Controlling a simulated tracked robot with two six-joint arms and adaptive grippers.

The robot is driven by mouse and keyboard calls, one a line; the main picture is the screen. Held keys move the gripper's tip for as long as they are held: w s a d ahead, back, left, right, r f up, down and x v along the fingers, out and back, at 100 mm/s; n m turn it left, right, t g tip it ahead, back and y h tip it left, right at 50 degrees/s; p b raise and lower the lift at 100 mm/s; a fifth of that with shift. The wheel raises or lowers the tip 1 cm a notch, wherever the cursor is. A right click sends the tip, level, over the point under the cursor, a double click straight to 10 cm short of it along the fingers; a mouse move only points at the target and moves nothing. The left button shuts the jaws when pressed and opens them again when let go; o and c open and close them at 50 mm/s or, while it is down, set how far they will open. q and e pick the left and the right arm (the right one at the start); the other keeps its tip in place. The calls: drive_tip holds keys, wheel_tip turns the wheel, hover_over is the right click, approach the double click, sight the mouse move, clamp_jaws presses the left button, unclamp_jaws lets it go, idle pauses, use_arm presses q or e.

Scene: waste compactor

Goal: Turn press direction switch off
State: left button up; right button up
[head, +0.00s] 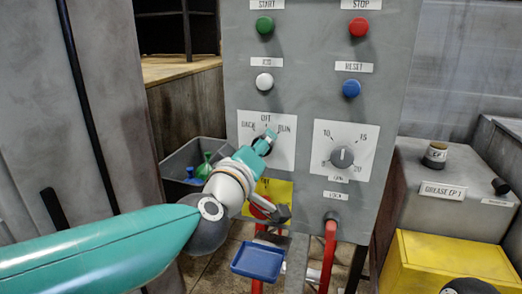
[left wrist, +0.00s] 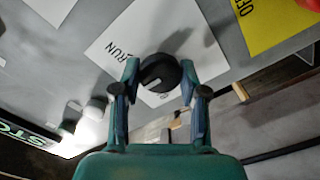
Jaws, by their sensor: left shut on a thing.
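The press direction switch is a black rotary knob on a white plate (head: 248,158) lettered BACK, OFF and RUN, on the grey control panel (head: 305,105). In the head view my left gripper (head: 265,143) reaches the plate and hides most of the knob. In the left wrist view the black knob (left wrist: 160,73) sits between the two fingertips of the left gripper (left wrist: 160,84), which are shut on its sides. A pale mark shows on the knob, but I cannot tell which position it points to. My right gripper is not in view.
A dial (head: 342,157) is right of the switch. Green (head: 264,25), red (head: 358,27), white (head: 264,82) and blue (head: 351,89) buttons are above. Below are a red handle (head: 329,255) and a blue tray (head: 258,262). A yellow box (head: 445,265) stands right.

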use_arm(q)
drive_tip(key=shift+f, duration=0.1)
drive_tip(key=o, duration=1.1)
drive_tip(key=shift+s+a, duration=0.1)
drive_tip(key=shift+s, duration=0.05)
drive_tip(key=v, duration=1.1)
drive_tip(key=shift+s+a, duration=0.1)
drive_tip(key=shift+s, duration=0.25)
drive_tip(key=shift+w, duration=0.1)
